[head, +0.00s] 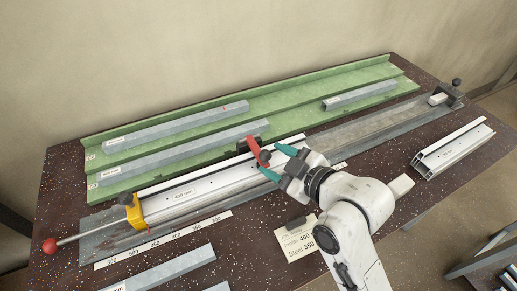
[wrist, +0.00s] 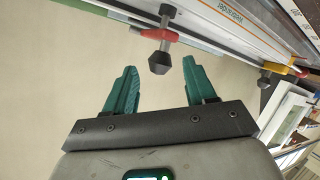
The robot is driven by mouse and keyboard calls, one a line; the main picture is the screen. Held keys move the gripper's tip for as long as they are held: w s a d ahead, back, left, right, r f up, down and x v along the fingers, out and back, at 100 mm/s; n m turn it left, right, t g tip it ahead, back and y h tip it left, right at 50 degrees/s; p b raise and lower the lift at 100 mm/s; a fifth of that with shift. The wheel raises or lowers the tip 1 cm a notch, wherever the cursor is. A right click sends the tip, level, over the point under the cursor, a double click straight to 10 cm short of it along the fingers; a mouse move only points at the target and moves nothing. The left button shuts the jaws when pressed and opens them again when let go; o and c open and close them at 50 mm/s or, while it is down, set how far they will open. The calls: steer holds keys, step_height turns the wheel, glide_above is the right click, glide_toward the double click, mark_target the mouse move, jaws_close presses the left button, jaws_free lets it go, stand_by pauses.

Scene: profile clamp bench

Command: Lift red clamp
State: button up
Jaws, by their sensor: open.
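In the wrist view the red clamp (wrist: 156,33) has a black knob hanging toward my gripper. My gripper (head: 274,163) is open, with its teal fingers just right of the clamp in the head view. In the wrist view my gripper (wrist: 158,75) has the knob between the lines of its two fingertips, with visible gaps on both sides. No contact shows.
A yellow clamp (head: 135,213) with a red-balled rod stands at the profile's left end. A green stepped rack (head: 120,185) holding grey bars runs behind. A white profile (head: 452,148) lies at the right, and a paper label (head: 297,240) in front.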

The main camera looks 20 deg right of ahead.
mark_target(260, 153)
steer(key=x, duration=0.6)
steer(key=shift+a, duration=0.1)
jaws_close()
stand_by(0.4)
